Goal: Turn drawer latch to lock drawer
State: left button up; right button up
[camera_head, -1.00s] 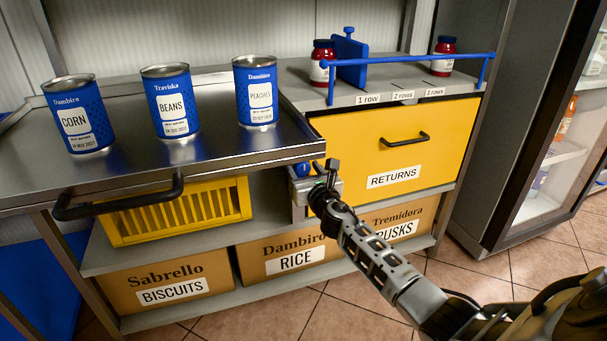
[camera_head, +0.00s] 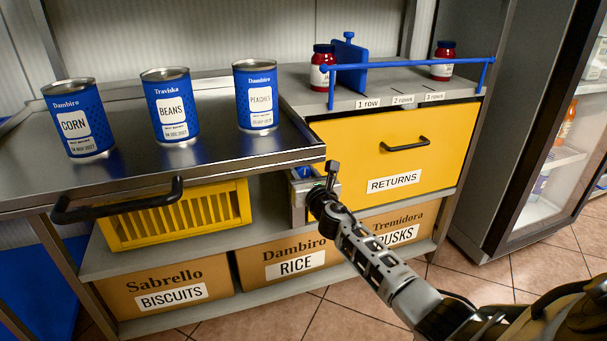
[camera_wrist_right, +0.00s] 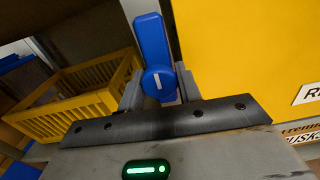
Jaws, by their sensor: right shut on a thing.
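The yellow RETURNS drawer (camera_head: 355,150) is in the shelf unit and looks closed, with a black handle (camera_head: 405,144) on its front. The blue drawer latch (camera_wrist_right: 153,45) is at the drawer's left edge in the right wrist view. It has a round hub with a white mark, and its lever points up. My right gripper (camera_wrist_right: 158,92) is shut on the latch near the hub. In the head view my right gripper (camera_head: 318,190) hides most of the latch, and only a bit of blue shows. My left gripper is not in view.
A metal tray (camera_head: 40,185) with a black handle and three blue cans stands left of the latch, its corner close above my gripper. A yellow crate (camera_head: 180,218) is below it. Labelled cardboard boxes (camera_head: 165,290) fill the bottom shelf. A glass-door cabinet (camera_head: 545,170) stands right.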

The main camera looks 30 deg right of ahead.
jog(key=shift+m, duration=1)
jog(key=m, duration=0.2)
jog(key=shift+m, duration=0.4)
jog(key=m, duration=0.3)
jog(key=shift+a+m+b, duration=0.1)
jog(key=shift+m+b, duration=0.2)
jog(key=m, duration=0.6)
jog(key=shift+m, duration=1.2)
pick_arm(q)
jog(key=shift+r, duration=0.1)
pick_arm(e)
jog(key=shift+m, duration=0.4)
